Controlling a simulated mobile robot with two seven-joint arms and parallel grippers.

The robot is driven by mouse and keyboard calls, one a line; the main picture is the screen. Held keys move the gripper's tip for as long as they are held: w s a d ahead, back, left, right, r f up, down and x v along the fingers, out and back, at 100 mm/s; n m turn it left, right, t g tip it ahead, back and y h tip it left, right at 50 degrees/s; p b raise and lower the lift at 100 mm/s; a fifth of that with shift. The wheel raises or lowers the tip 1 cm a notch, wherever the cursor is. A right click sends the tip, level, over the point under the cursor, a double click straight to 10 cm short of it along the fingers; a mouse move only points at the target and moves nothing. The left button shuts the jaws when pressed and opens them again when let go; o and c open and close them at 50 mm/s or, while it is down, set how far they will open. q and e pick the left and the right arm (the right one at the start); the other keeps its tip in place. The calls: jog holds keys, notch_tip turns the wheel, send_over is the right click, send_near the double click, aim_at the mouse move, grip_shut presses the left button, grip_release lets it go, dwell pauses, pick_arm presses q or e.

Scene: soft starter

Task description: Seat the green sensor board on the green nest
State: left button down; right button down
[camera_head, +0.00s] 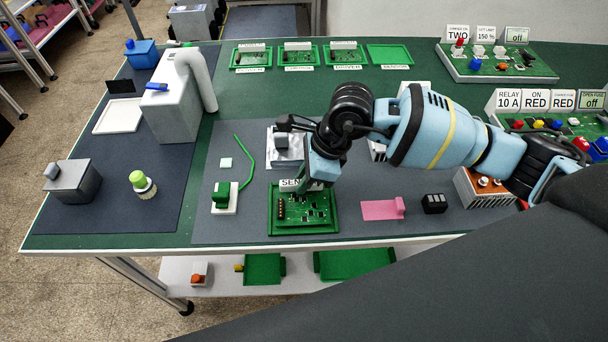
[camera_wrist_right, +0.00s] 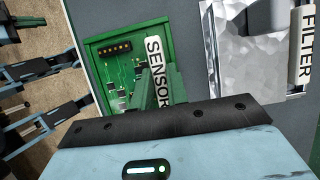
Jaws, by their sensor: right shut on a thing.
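The green sensor board (camera_head: 292,211) has a row of gold pins and a white SENSOR label. It lies within the raised rim of the green nest (camera_head: 272,228) at the front of the grey mat. I cannot tell whether the board is fully down or slightly raised. My right gripper (camera_head: 320,182) reaches down from above and is shut on the board near its label. In the right wrist view, the board (camera_wrist_right: 118,72) shows inside the nest's green rim (camera_wrist_right: 92,62), and the fingers (camera_wrist_right: 153,88) hide part of it. My left gripper is not in view.
A silvery FILTER plate (camera_head: 282,153) lies just behind the nest. A green block on a white base (camera_head: 224,197) stands to the left. A pink piece (camera_head: 380,210) and a black block (camera_head: 434,203) lie to the right. The table's front edge is close.

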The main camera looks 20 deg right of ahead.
jog(key=shift+f, duration=0.55)
jog(key=c, duration=1.3)
grip_release()
jog(key=shift+s, duration=0.15)
jog(key=shift+d, duration=0.1)
